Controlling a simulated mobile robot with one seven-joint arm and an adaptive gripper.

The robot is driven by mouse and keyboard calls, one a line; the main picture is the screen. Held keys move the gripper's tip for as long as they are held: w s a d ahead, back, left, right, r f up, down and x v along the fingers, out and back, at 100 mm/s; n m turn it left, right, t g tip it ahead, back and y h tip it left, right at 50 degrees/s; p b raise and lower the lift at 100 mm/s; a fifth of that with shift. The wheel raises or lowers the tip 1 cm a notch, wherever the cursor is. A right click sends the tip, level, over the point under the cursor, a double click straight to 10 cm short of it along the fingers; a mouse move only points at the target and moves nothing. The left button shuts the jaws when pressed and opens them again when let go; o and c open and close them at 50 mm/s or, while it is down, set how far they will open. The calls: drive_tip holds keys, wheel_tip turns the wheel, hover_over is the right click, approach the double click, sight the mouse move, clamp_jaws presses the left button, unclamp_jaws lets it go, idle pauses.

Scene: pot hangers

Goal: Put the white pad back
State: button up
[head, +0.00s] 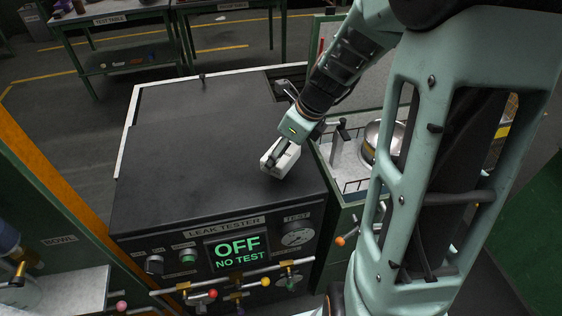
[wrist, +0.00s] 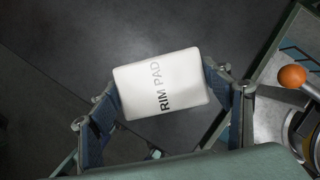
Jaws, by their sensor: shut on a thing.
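The white pad (wrist: 160,83) is a rounded white block marked "RIM PAD", seen close in the wrist view. My gripper (wrist: 160,92) is shut on it, with one finger pressed against each side. In the head view the white pad (head: 279,158) is in my gripper (head: 281,153) over the right part of the dark top of the leak tester (head: 190,150). I cannot tell whether the pad touches that top or hangs just above it.
The tester's screen (head: 238,251) reads "OFF NO TEST". Valves with coloured knobs line its front. To the right, a bench holds a metal bowl (head: 383,140) and a lever with an orange ball (wrist: 292,77). Most of the tester's top is clear.

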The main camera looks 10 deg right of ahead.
wheel_tip(320, 180, down, 3)
drive_tip(key=shift+r+b, duration=0.2)
drive_tip(key=shift+b, duration=0.8)
drive_tip(key=shift+r, duration=0.1)
drive_tip(key=o, duration=1.3)
drive_tip(key=p+v, duration=0.1)
drive_tip(key=v, duration=1.1)
